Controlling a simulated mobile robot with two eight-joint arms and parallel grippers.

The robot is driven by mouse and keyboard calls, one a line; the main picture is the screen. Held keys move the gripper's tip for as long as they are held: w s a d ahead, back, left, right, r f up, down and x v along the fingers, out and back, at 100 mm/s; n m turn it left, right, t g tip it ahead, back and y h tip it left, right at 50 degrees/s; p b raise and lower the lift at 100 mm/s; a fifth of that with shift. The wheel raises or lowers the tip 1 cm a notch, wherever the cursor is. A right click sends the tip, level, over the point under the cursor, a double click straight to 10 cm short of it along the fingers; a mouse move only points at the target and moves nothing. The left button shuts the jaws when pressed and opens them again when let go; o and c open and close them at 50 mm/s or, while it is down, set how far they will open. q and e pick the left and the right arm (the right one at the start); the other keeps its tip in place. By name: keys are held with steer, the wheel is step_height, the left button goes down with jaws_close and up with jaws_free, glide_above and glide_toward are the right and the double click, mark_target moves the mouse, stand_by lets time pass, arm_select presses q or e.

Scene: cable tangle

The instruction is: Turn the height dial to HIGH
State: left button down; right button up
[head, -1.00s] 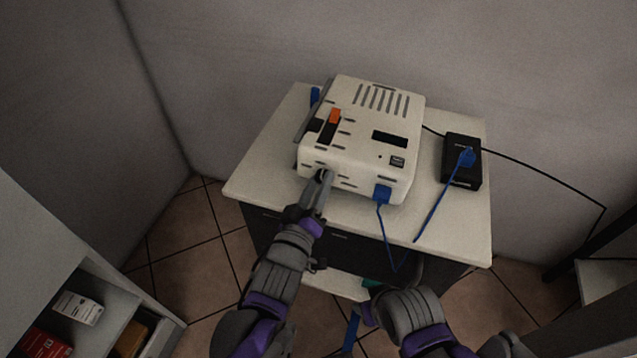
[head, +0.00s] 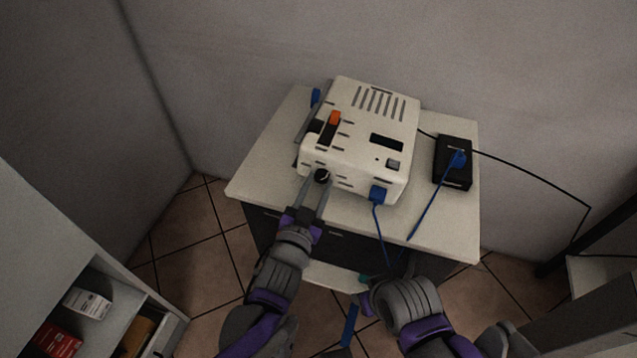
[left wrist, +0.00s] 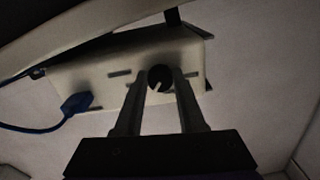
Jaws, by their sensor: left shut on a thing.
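The height dial (head: 322,176) is a round black knob with a pale pointer line on the front of the white machine (head: 352,163). It also shows in the left wrist view as a dark disc (left wrist: 159,75), its pointer slanting to the lower left there. My left gripper (head: 317,184) has one finger on each side of the dial and is shut on it; both fingers flank it in the left wrist view too. Setting labels are not readable. My right arm (head: 405,305) is low at the front; its fingers cannot be made out.
The machine stands on a white-topped cabinet (head: 262,165). A blue plug (head: 378,194) with a blue cable is at the machine's front right. A black box (head: 452,172) with a blue cable is at the right. A shelf unit (head: 60,250) stands at lower left.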

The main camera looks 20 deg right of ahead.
arm_select(q)
steer(key=m, duration=0.2)
steer(key=m+p, duration=0.1)
steer(key=shift+a+f+m, duration=0.15)
steer(key=shift+m, duration=0.25)
steer(key=shift+d, duration=0.2)
stand_by(0.7)
steer(key=c, duration=0.5)
jaws_free()
steer(key=shift+d, duration=0.15)
steer(key=shift+a, duration=0.25)
steer(key=v, duration=1)
steer(key=shift+s+a, duration=0.2)
steer(key=shift+s, duration=0.1)
